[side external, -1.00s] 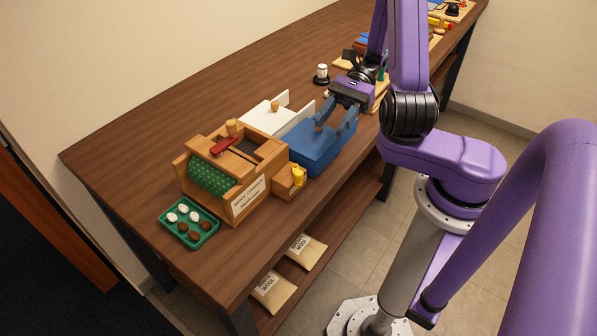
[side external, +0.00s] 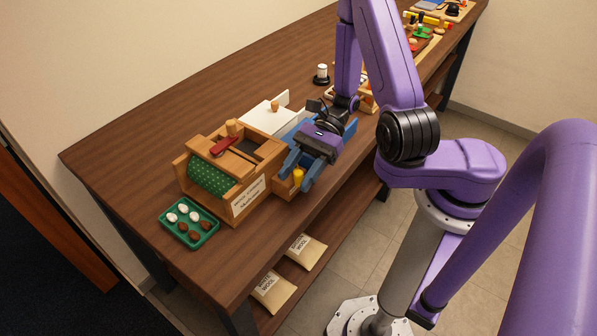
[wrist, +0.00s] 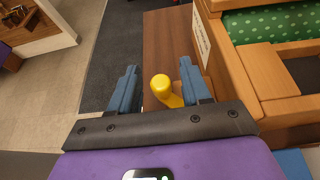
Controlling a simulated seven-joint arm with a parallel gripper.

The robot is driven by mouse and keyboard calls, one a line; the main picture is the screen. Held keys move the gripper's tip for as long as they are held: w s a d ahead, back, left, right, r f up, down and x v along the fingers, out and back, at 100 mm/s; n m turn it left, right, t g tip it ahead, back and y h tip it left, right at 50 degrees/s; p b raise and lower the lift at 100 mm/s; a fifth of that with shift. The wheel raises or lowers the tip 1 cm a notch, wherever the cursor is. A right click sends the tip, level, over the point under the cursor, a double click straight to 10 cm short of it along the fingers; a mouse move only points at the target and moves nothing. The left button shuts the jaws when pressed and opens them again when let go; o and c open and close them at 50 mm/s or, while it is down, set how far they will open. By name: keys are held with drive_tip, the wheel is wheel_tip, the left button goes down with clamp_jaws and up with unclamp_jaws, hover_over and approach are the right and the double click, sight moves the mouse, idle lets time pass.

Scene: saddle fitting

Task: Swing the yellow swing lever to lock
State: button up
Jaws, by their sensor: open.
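The yellow swing lever (side external: 298,176) stands on a small wooden block at the right end of the wooden carding box (side external: 236,172). In the wrist view the lever's round knob (wrist: 160,82) shows between the two blue fingers, nearer the right one. My gripper (side external: 302,172) is open, with its fingers reaching down on either side of the lever; it also shows in the wrist view (wrist: 157,88). I cannot tell whether a finger touches the lever. The lever's lower part is partly hidden by the fingers.
A red handle (side external: 223,146) and a wooden knob sit on top of the box. A green tray (side external: 188,222) with several egg-shaped pieces lies at its left. A white box (side external: 268,118) stands behind my gripper. The table's front edge is close.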

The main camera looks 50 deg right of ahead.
clamp_jaws()
drive_tip(key=shift+a, duration=0.1)
drive_tip(key=m+t, duration=0.2)
drive_tip(key=w+t, duration=0.1)
drive_tip(key=shift+a+m, duration=0.35)
drive_tip(key=shift+m, duration=0.05)
drive_tip(key=shift+w+a+m+t+h, duration=0.15)
drive_tip(key=shift+w+m+t+h, duration=0.2)
drive_tip(key=shift+m+t, duration=0.5)
drive_tip(key=shift+w+a+m+t+h, duration=0.1)
drive_tip(key=shift+w+m+t+h, duration=0.1)
drive_tip(key=shift+m+t+h, duration=0.55)
drive_tip(key=shift+t+y, duration=0.3)
unclamp_jaws()
